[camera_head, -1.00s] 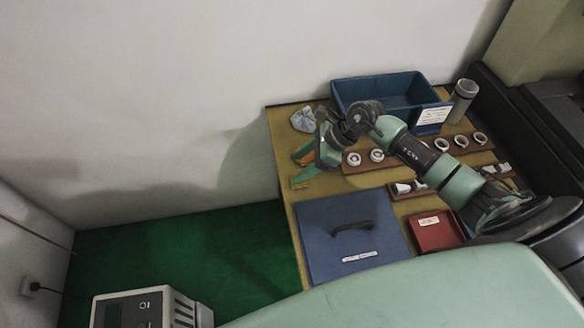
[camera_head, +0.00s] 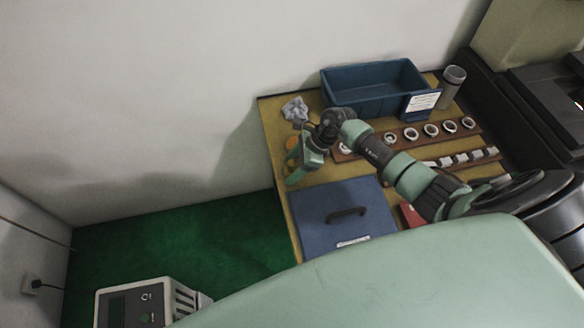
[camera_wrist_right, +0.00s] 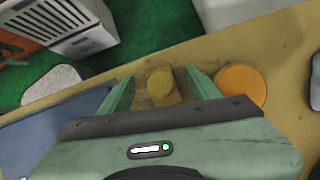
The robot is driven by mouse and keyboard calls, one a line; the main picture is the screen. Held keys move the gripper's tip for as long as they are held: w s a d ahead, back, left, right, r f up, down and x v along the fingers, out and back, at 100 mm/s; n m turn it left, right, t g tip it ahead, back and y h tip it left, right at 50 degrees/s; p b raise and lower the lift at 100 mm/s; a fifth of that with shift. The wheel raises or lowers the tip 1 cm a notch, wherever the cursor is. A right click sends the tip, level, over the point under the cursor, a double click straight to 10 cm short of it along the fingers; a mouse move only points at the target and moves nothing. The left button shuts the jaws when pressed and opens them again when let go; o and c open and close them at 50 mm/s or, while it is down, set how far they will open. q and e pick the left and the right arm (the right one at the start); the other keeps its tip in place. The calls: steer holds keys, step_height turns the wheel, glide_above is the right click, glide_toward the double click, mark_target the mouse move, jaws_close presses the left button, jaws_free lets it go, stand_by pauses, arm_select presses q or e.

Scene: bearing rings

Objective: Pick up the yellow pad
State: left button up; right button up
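The gripper is open and empty. In the head view my right gripper (camera_head: 291,170) is at the table's left edge, and I cannot clearly make out the yellow pad there. A larger orange round pad (camera_wrist_right: 242,86) lies just outside the right finger in the wrist view. My left gripper is not in view.
A blue flat case (camera_head: 322,207) with a dark handle lies close to the gripper. Crumpled grey cloth (camera_head: 294,110), a blue bin (camera_head: 338,87), a grey cup (camera_head: 452,86) and a rack of rings (camera_head: 431,131) stand farther back. The table's edge is close.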

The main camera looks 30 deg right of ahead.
mark_target(292, 163)
jaws_close()
steer(key=shift+r, duration=0.1)
step_height(292, 163, up, 20)
steer(key=b, duration=0.3)
stand_by(0.4)
steer(key=c, duration=1.1)
jaws_free()
jaws_close()
